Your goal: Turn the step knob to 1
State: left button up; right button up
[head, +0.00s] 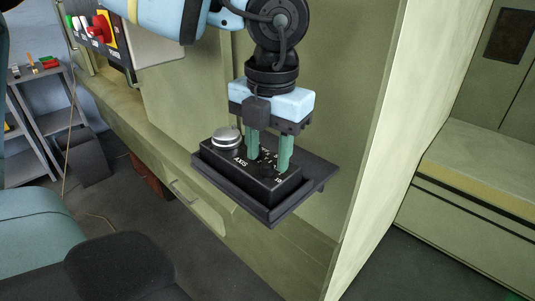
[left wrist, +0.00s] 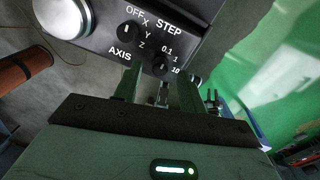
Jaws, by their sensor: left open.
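The black control box (head: 236,174) with a silver dial (head: 227,138) on top sits on a dark tray-like shelf. In the left wrist view the step knob (left wrist: 161,66) is a small black knob beside the marks 0.1, 1 and 10. Which mark it points to is too small to tell. The black axis knob (left wrist: 128,34) is up and left of it, by OFF, X, Y, Z. My left gripper (head: 268,162) points down over the box, its green fingers apart. In the wrist view the open fingers (left wrist: 158,80) lie around or just short of the step knob; contact is unclear. My right gripper is out of view.
The shelf (head: 316,178) is fixed to a pale green machine side, with a tall panel (head: 367,150) to its right. A panel with a red knob (head: 101,27) is at the upper left. A grey rack (head: 38,110) stands far left.

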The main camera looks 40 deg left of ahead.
pick_arm(q)
jog(key=shift+f, duration=0.75)
grip_shut()
